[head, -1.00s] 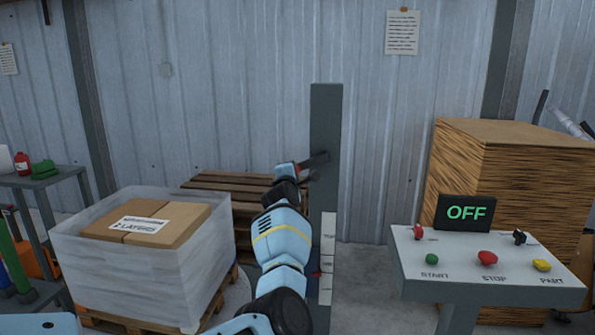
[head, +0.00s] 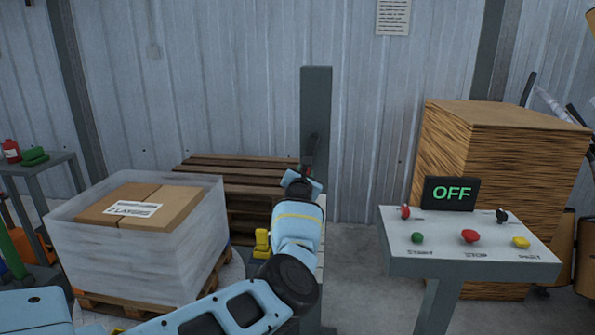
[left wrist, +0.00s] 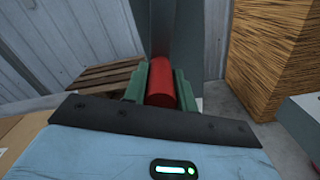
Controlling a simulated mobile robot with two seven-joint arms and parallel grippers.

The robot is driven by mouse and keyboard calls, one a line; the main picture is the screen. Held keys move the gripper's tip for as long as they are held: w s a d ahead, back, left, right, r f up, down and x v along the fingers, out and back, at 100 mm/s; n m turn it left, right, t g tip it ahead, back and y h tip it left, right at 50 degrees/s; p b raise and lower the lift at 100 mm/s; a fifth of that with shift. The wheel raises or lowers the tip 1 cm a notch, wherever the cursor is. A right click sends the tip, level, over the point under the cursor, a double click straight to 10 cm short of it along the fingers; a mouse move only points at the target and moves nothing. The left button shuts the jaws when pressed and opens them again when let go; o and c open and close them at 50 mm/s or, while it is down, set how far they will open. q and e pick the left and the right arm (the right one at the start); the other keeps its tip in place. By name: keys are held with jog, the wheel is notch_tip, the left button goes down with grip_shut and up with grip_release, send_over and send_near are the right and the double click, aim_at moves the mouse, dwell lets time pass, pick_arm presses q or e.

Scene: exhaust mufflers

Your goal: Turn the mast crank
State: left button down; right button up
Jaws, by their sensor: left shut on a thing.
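The grey mast (head: 316,100) stands upright in the middle of the head view. Its dark crank arm (head: 311,147) runs down the front of the mast to my left gripper (head: 303,178). In the left wrist view, the green fingers of my left gripper (left wrist: 160,88) are shut around the red crank handle (left wrist: 160,82). The handle is mostly hidden by my gripper and wrist in the head view. My left arm covers the lower mast. My right gripper is in neither view.
A film-wrapped pallet load (head: 130,255) stands left, with stacked wooden pallets (head: 235,185) behind. A control desk (head: 470,262) with several buttons stands right, its display (head: 451,193) reading OFF. A yellow part (head: 262,243) shows beside my arm.

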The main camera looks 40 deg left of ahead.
pick_arm(q)
jog(key=d+n, duration=0.1)
jog(key=w+d+n, duration=0.1)
jog(key=shift+w+f+n, duration=0.1)
jog(key=shift+w+n, duration=0.15)
jog(key=shift+n, duration=0.15)
dwell(0.4)
jog(key=c, duration=1.1)
grip_release()
jog(key=shift+w, duration=0.1)
